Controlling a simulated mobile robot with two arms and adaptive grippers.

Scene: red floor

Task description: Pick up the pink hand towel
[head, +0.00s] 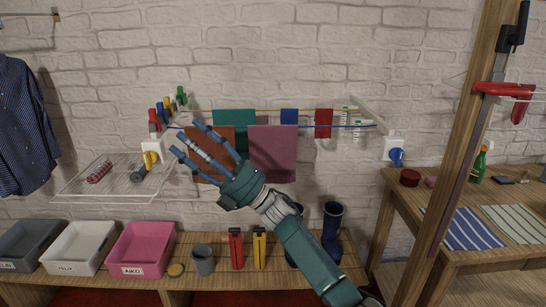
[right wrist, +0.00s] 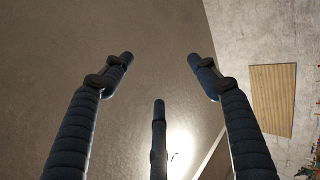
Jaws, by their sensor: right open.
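The pink hand towel (head: 273,155) hangs over the front line of the wall drying rack, at the middle of the head view. My right gripper (head: 190,137) is open and empty. Its spread fingers point up and to the left in front of a rust-red towel (head: 226,138), left of the pink towel. The gripper's palm covers an area just below and left of the pink towel. In the right wrist view the open fingers (right wrist: 160,75) show against a plain surface, with no towel between them. My left gripper is not in view.
Teal (head: 233,117), blue (head: 289,117) and red (head: 323,122) towels hang behind. A wire shelf (head: 120,180) is at left. Below, a wooden bench holds bins, including a pink bin (head: 142,248), and boots (head: 332,228). A wooden post (head: 452,140) and table stand at right.

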